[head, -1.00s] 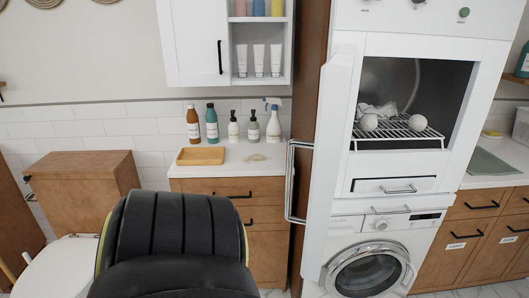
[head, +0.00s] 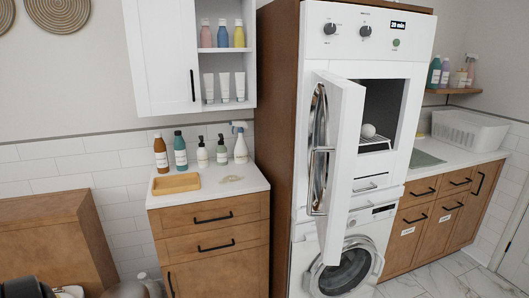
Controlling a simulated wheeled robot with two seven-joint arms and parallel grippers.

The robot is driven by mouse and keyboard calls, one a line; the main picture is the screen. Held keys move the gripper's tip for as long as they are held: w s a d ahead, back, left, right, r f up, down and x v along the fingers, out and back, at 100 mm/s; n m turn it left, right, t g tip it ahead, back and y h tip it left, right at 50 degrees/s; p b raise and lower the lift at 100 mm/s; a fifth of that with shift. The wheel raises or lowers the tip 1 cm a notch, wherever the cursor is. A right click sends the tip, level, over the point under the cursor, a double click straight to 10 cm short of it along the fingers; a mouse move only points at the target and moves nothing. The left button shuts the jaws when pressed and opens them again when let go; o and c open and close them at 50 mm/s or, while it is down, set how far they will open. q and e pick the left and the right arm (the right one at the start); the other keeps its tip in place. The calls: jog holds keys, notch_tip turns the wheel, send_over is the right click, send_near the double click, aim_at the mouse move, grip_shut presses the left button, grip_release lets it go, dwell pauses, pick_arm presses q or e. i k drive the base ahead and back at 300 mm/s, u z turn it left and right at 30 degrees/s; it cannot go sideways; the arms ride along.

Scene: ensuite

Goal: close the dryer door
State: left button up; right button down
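The dryer (head: 366,52) is the white upper unit in a tall wooden cabinet, above a washing machine. Its white door (head: 345,150) stands open, swung out toward me and seen nearly edge-on. The door hides the left part of the dryer opening (head: 377,105). Its outer face, with a round chrome-rimmed window, points left. A long metal door handle (head: 317,181) is on that face. Inside the opening, a white ball (head: 368,131) and part of a wire rack (head: 374,144) show.
The washing machine (head: 347,268) below has its round door shut. A counter (head: 207,187) with several bottles and a wooden tray (head: 176,183) stands left of the dryer cabinet. A right counter holds a white basket (head: 468,132). Tiled floor (head: 440,282) shows clear at the lower right.

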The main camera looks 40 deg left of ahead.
aim_at(336, 104)
jog(key=u, duration=1)
jog(key=i, duration=1)
